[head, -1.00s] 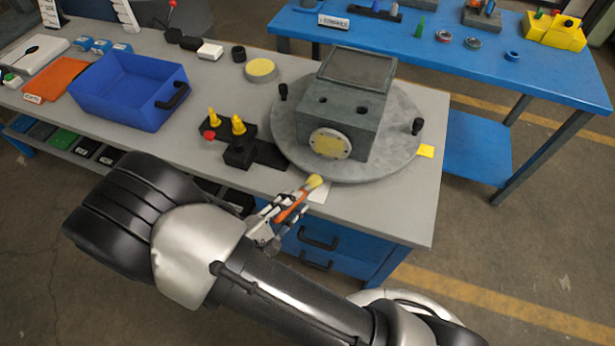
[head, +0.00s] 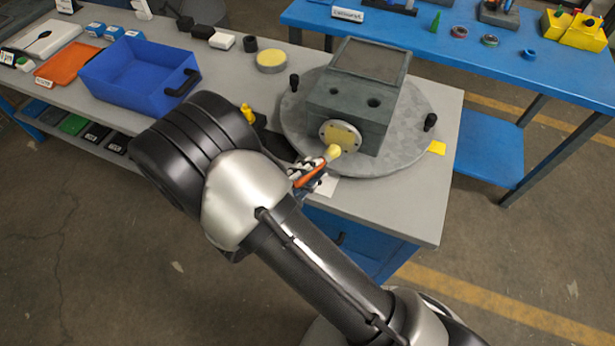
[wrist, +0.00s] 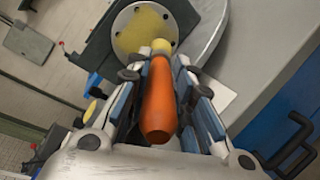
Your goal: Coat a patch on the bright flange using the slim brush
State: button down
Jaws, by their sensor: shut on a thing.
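My gripper (head: 303,174) is shut on the slim brush (head: 311,177), which has an orange handle and a pale yellow tip. In the wrist view the handle of the brush (wrist: 159,100) lies between the fingers, its tip pointing at the flange. The bright flange (head: 340,136) is a round metal disc with bolt holes on the front of a grey housing (head: 345,115). Its middle is yellowish. The brush tip overlaps the flange's lower edge in the head view. In the wrist view it overlaps the lower part of the flange (wrist: 143,30). I cannot tell whether it touches.
The housing stands on a round grey turntable (head: 405,150) with dark knobs. A blue bin (head: 135,80), an orange tray (head: 68,70) and a round tin with a yellow top (head: 271,60) stand on the bench. My arm hides part of the bench front.

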jog(key=shift+w+d, duration=0.25)
jog(key=shift+w, duration=0.5)
dwell(0.6)
jog(key=shift+s+d+b, duration=0.2)
jog(key=shift+s+d, duration=0.05)
jog(key=shift+d, duration=0.4)
jog(key=shift+s+d+b, duration=0.2)
jog(key=shift+s+d, duration=0.1)
jog(key=shift+d, duration=0.3)
jog(key=shift+s+d+b, duration=0.2)
jog(key=shift+s+d, duration=0.05)
jog(key=shift+d, duration=0.4)
jog(key=shift+w+a+b, duration=0.15)
jog(key=shift+w+a, duration=0.1)
jog(key=shift+a, duration=0.4)
jog(key=shift+w+a+b, duration=0.2)
jog(key=shift+w+a, duration=0.1)
jog(key=shift+a, duration=0.35)
jog(key=shift+w+a+b, duration=0.15)
jog(key=shift+w+a, duration=0.1)
jog(key=shift+a, duration=0.4)
jog(key=shift+s, duration=0.15)
